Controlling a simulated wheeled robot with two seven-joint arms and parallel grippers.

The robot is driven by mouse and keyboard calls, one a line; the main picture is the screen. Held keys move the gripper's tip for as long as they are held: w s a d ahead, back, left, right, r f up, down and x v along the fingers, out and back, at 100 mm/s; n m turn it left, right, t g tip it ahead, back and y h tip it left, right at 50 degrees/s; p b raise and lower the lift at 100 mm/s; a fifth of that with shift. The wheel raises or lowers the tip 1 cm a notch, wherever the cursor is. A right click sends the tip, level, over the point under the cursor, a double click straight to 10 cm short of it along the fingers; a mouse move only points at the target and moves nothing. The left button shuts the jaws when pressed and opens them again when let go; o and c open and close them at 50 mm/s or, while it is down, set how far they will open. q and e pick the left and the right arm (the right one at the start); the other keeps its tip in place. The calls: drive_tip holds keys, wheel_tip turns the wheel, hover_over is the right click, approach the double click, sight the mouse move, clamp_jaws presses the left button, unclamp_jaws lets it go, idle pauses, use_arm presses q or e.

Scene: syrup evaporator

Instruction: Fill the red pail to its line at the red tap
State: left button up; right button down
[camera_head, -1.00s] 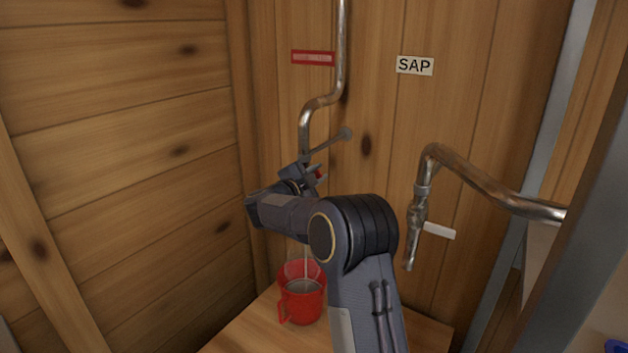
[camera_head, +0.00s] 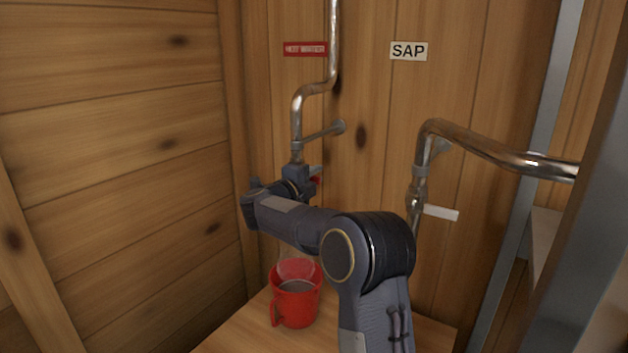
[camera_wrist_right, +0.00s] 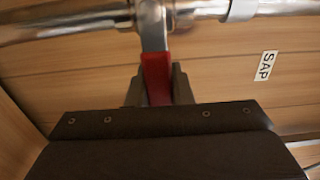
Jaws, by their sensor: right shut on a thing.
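The red pail (camera_head: 296,308) stands upright on a wooden surface below the red tap (camera_head: 297,152), with greyish liquid well up inside it. I cannot make out its fill line. No stream shows between the tap and the pail. My right gripper (camera_wrist_right: 157,88) is shut on the red tap's handle (camera_wrist_right: 156,72), just under the pipe in the right wrist view. In the head view, my right gripper (camera_head: 310,180) hides most of the tap's lower part and spout. My left gripper is out of view.
A second tap with a white handle (camera_head: 441,213) hangs at the right under a SAP sign (camera_head: 409,51). A red sign (camera_head: 305,49) is on the wall above the red tap. Plank walls close in the left and back. The wooden stand (camera_head: 240,335) is bare beside the pail.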

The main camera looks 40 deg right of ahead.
drive_tip(key=shift+f, duration=0.1)
idle(0.3)
drive_tip(key=c, duration=1.3)
unclamp_jaws()
drive_tip(key=shift+a, duration=0.1)
drive_tip(key=p+v, duration=0.1)
drive_tip(key=v, duration=0.6)
drive_tip(key=shift+s+a, duration=0.1)
drive_tip(key=shift+a, duration=0.2)
drive_tip(key=shift+a, duration=0.1)
